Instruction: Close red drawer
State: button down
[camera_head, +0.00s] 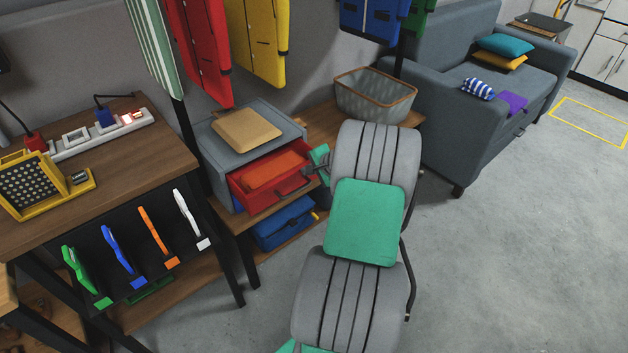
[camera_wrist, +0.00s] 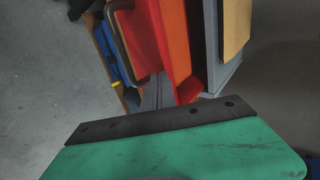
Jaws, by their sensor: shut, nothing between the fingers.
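A tan board (camera_head: 246,130) lies on the cabinet top. A blue case (camera_head: 284,225) sits on the shelf below. A wooden workbench (camera_head: 130,165) is at left. Open floor (camera_head: 500,250) lies to the right.

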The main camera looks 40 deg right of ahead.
jog(key=w, duration=1)
jog(key=shift+w+d+f, duration=0.1)
jog(key=shift+w+d, duration=0.2)
jog(key=shift+d, duration=0.05)
jog(key=shift+w+r, duration=0.2)
jog(key=shift+w, duration=0.1)
jog(key=shift+r, duration=0.1)
